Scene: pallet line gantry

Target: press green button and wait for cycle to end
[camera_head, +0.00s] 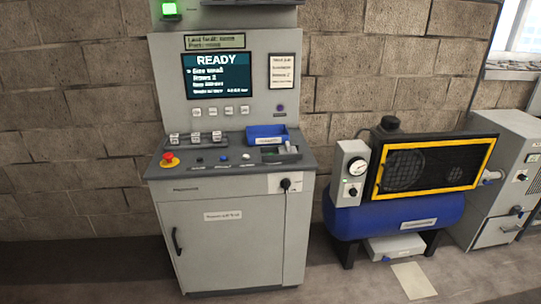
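A grey control console (222,235) stands against the block wall, left of the middle. Its screen (217,74) reads "READY" above smaller lines. On the sloped desk are a red mushroom button (169,160) on a yellow base, a dark knob or button (199,159), a blue one (223,158) and a white one (246,156). I see no clearly green button on the desk. Neither gripper is in view.
A blue tray (266,133) sits at the right of the desk. A row of small buttons (228,110) lies under the screen. A blue-tank compressor (397,215) stands to the right, then a grey cabinet (507,180). Paper (413,281) lies on the floor. Floor before the console looks clear.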

